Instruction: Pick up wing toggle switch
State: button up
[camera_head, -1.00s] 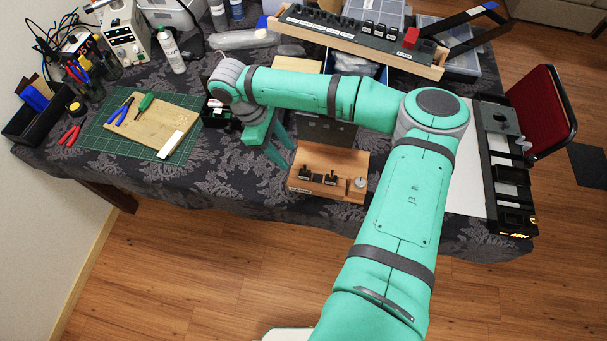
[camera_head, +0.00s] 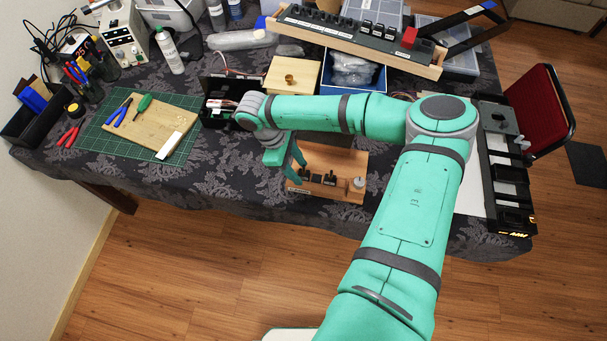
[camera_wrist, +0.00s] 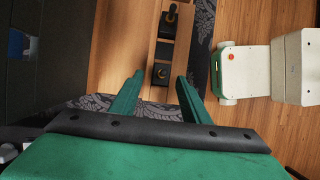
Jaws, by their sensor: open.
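A small wooden panel (camera_head: 335,160) stands near the table's front edge. Several black switches (camera_head: 330,178) sit along its front, with a round grey knob (camera_head: 357,183) at the right end. Which switch is the wing toggle switch I cannot tell; the labels are too small to read. My gripper (camera_head: 297,168) is open above the left end of this panel. In the wrist view my gripper's fingers (camera_wrist: 160,77) are spread, with one black switch (camera_wrist: 161,73) showing between their tips. More switches (camera_wrist: 167,22) line up beyond it. Nothing is held.
Behind stand a wooden box (camera_head: 290,76) with a brass knob, a blue bin (camera_head: 380,80) and a long switch panel (camera_head: 350,38). A black box with wires (camera_head: 218,104) is left of my wrist. A green mat (camera_head: 100,135) with tools lies at left. Bare tablecloth (camera_head: 215,175) lies between.

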grip_shut()
jog(key=shift+d+r, duration=0.1)
jog(key=shift+r, duration=0.05)
